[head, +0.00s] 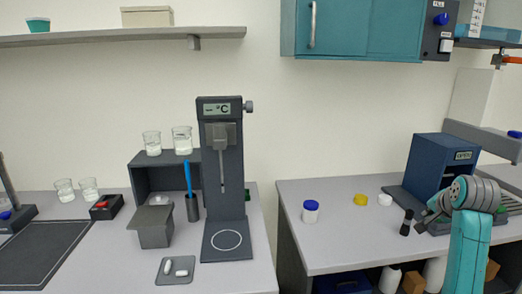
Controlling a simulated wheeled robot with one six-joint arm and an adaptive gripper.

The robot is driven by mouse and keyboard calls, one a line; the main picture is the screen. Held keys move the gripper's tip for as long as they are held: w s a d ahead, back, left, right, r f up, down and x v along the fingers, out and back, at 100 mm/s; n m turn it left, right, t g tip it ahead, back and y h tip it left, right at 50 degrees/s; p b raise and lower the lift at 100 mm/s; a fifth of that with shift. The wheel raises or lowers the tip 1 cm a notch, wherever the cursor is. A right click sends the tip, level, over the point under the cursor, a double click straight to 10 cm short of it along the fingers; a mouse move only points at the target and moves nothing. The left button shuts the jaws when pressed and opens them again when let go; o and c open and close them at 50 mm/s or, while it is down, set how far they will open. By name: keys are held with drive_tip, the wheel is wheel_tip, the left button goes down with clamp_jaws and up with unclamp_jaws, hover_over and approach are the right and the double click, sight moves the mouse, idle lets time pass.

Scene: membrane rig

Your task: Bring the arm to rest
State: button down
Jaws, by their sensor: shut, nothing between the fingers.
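My arm rises at the right edge of the head view, with a teal link and a grey wrist. My gripper (432,213) is partly hidden by the wrist and shows small there, just in front of the blue box-shaped device (442,165) on the right bench. It is shut and holds nothing.
The right bench (335,239) also bears a blue-capped jar (310,211), a yellow cap (360,199) and a white cap (385,200). A gap separates it from the left bench, where a tall dark stand (222,160) rises. A teal cabinet (370,28) hangs above.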

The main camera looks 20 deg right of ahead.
drive_tip(key=a+f+n+t, duration=0.3)
drive_tip(key=a+f+n, duration=0.2)
drive_tip(key=a+f, duration=1.7)
drive_tip(key=s+a+f+n+y, duration=0.1)
drive_tip(key=s+a+f+n, duration=0.1)
drive_tip(key=s+a+f, duration=0.55)
drive_tip(key=s+a+f+n+t+y, duration=0.2)
drive_tip(key=s+a+n+t, duration=0.15)
drive_tip(key=s+a, duration=1.05)
drive_tip(key=s+a+r+n+y, duration=0.1)
drive_tip(key=s+a+r+n, duration=0.1)
drive_tip(key=s, duration=0.4)
drive_tip(key=s+a+r+n, duration=0.2)
drive_tip(key=s+r, duration=0.2)
drive_tip(key=s, duration=0.1)
drive_tip(key=s+a+r+n+t+y, duration=0.1)
drive_tip(key=s+a+r+n, duration=0.1)
drive_tip(key=s+r, duration=0.2)
drive_tip(key=s, duration=0.2)
drive_tip(key=shift+s+y, duration=0.3)
drive_tip(key=shift+s, duration=0.05)
